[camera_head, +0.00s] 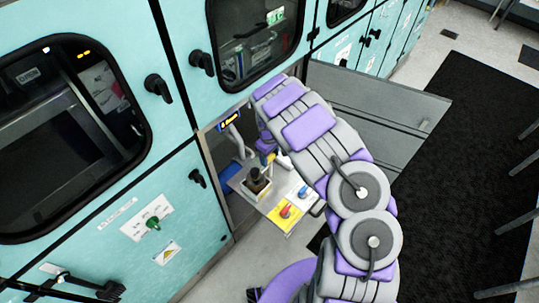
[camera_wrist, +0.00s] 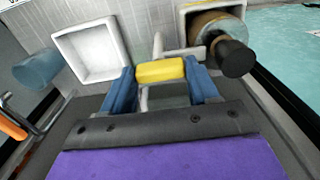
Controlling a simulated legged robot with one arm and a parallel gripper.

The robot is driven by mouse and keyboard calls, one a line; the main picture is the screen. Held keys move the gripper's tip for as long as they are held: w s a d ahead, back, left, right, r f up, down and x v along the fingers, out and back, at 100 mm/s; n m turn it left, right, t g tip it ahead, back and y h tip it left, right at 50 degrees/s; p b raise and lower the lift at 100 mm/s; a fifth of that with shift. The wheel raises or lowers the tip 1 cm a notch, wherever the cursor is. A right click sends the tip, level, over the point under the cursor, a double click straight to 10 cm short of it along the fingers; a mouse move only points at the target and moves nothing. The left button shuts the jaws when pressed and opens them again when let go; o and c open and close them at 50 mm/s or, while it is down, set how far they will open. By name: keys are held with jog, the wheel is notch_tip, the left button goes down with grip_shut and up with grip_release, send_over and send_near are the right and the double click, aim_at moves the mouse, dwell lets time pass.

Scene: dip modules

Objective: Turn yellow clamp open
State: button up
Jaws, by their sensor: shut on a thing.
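The yellow clamp (camera_wrist: 160,71) is a short yellow bar in the middle of the wrist view. It lies crosswise between the two blue fingers of my gripper (camera_wrist: 162,78), which are shut on it. A pale grey bracket stands just behind the clamp. In the head view my purple and grey arm reaches into the open cabinet bay, and the arm hides most of the gripper and clamp there.
A white open box (camera_wrist: 98,53) and a brown cylinder with a black knob (camera_wrist: 234,58) flank the clamp. A pull-out tray (camera_head: 272,207) holds a dark bottle (camera_head: 257,181) and a yellow panel (camera_head: 286,213). An opened grey door (camera_head: 385,105) stands right of my arm.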

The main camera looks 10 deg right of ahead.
jog(key=shift+c, duration=0.2)
jog(key=m, duration=0.4)
jog(key=shift+a+m, duration=0.1)
jog(key=shift+m, duration=0.3)
jog(key=m, duration=0.4)
jog(key=shift+m, duration=0.3)
jog(key=m, duration=0.4)
jog(key=shift+w, duration=0.1)
jog(key=shift+m, duration=2.2)
jog(key=o, duration=1.1)
jog(key=shift+c, duration=0.2)
jog(key=shift+r, duration=0.15)
